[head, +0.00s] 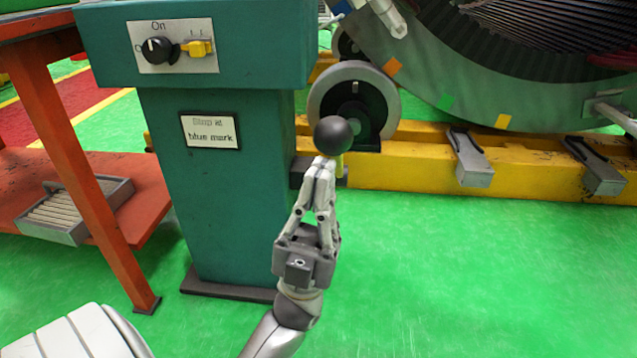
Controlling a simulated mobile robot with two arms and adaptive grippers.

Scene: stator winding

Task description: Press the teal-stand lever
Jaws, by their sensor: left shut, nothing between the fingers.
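The teal stand (225,210) is left of centre in the head view, with a sign reading "Stop at blue mark" on its front. My right gripper is not in view.
The stand's top panel has a black knob (156,50) and a yellow switch (198,48). A large round stator (480,95) with coloured marks rests over a roller (322,95) on a yellow base (400,165). An orange rack (75,150) stands left. Green floor is clear at right.

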